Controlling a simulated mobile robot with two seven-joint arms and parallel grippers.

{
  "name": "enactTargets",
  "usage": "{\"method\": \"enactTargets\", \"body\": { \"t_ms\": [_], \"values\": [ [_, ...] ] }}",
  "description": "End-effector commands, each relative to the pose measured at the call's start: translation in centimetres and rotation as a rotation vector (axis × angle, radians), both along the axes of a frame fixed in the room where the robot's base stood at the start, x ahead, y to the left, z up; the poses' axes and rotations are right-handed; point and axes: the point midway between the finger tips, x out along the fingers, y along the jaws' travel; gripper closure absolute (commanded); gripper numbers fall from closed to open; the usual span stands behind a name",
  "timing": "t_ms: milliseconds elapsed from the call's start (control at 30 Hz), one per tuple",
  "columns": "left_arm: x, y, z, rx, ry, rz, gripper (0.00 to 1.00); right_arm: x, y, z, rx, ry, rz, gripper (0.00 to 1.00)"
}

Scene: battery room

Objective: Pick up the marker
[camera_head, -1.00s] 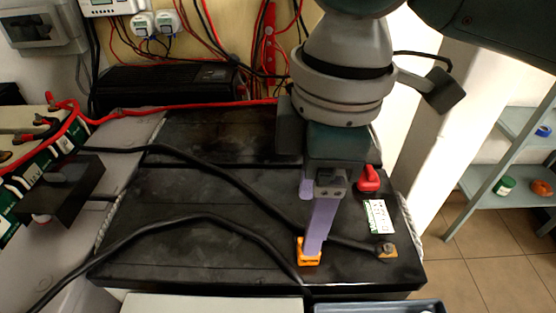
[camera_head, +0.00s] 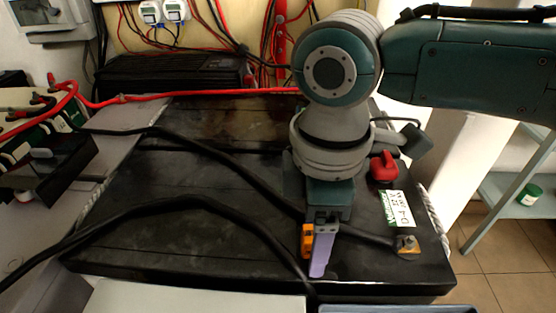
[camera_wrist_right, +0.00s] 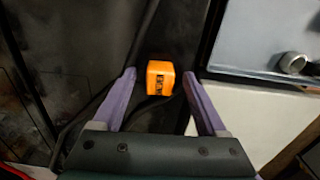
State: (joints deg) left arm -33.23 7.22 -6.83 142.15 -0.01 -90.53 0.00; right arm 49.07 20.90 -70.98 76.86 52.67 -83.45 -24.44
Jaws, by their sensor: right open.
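The marker appears to be a small orange block (camera_head: 307,240) on the black battery top (camera_head: 180,230), near its front edge. In the wrist view the same orange block (camera_wrist_right: 160,85) shows dark lettering on one face. My right gripper (camera_head: 316,262) points down with its purple fingers at the block. In the wrist view my right gripper (camera_wrist_right: 159,74) is open, one finger on each side of the block, with gaps visible. The near finger covers part of the block in the head view. I cannot tell how far down the fingers reach beside it. My left gripper is out of view.
A black cable (camera_head: 225,165) crosses the battery top and passes by the gripper to a terminal (camera_head: 407,245) on the right. A red cap (camera_head: 384,167) and a white label (camera_head: 398,208) lie right of my wrist. A grey-blue tray (camera_head: 400,309) edges the front.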

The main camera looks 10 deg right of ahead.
Motion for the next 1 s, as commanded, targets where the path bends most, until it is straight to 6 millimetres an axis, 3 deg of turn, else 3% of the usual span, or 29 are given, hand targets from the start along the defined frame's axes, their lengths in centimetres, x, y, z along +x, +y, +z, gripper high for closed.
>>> {"method": "enactTargets", "body": {
  "t_ms": [233, 900, 1000],
  "values": [
    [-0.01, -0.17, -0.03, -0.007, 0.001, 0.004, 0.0, -0.02, 0.0, -0.19, 0.0, 0.0, 0.0, 0.25],
    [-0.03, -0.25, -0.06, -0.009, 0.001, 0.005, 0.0, -0.01, -0.02, -0.17, 0.0, 0.0, 0.0, 1.0],
    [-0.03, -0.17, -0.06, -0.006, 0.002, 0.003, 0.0, -0.01, -0.02, -0.17, 0.0, 0.0, 0.0, 1.0]
  ]
}}
